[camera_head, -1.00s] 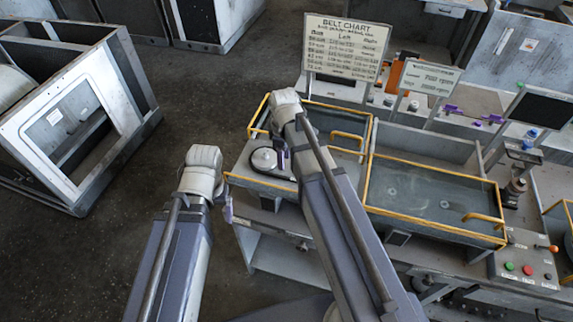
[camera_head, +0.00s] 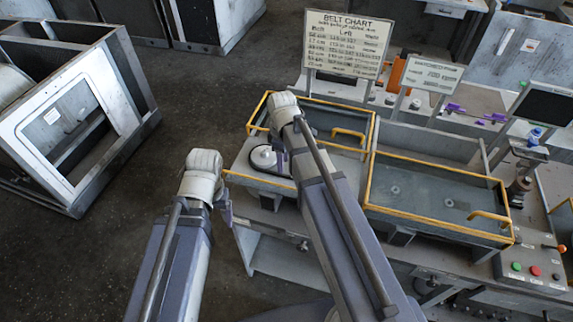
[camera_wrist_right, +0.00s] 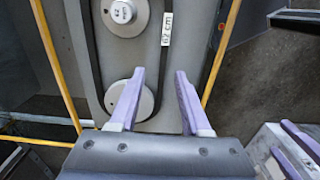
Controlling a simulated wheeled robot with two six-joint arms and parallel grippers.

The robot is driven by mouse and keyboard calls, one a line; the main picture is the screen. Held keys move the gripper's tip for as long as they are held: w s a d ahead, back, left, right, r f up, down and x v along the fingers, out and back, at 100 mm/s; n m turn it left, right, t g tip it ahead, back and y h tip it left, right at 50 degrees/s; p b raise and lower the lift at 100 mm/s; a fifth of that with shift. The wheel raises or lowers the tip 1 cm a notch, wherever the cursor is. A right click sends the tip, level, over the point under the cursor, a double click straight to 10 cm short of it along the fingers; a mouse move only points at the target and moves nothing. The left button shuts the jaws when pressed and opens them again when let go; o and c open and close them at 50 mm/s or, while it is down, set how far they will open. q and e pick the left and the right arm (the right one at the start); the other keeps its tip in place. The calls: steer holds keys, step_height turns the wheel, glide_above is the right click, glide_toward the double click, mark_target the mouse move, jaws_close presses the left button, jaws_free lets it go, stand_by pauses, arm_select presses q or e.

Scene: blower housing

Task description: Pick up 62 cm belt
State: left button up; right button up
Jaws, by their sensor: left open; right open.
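A dark belt (camera_wrist_right: 158,72) runs around two round grey pulleys in the right wrist view, with a small white tag (camera_wrist_right: 167,29) beside its right run. The tag's "cm" is legible; its number is hard to read. In the head view a pulley (camera_head: 263,157) shows in the left yellow-railed tray. My right gripper (camera_wrist_right: 160,80) is open above the tray, its purple fingers on either side of the belt's right run; contact cannot be told. My left gripper (camera_head: 228,207) hangs left of the tray; its open purple fingers show in the right wrist view (camera_wrist_right: 295,150).
A second yellow-railed tray (camera_head: 420,195) stands to the right and looks mostly bare. A belt chart sign (camera_head: 347,45) and a smaller sign (camera_head: 432,75) stand behind the trays. A button box (camera_head: 532,268) is at the right. An open metal housing (camera_head: 75,125) stands at the left.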

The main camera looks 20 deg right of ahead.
steer(key=f+b, duration=0.2)
steer(key=f, duration=0.1)
steer(key=f+b, duration=0.1)
steer(key=b, duration=0.1)
steer(key=shift+s+a+f, duration=0.1)
steer(key=shift+a+f, duration=0.2)
steer(key=shift+f, duration=0.05)
steer(key=shift+r, duration=0.1)
steer(key=shift+c, duration=0.2)
jaws_close()
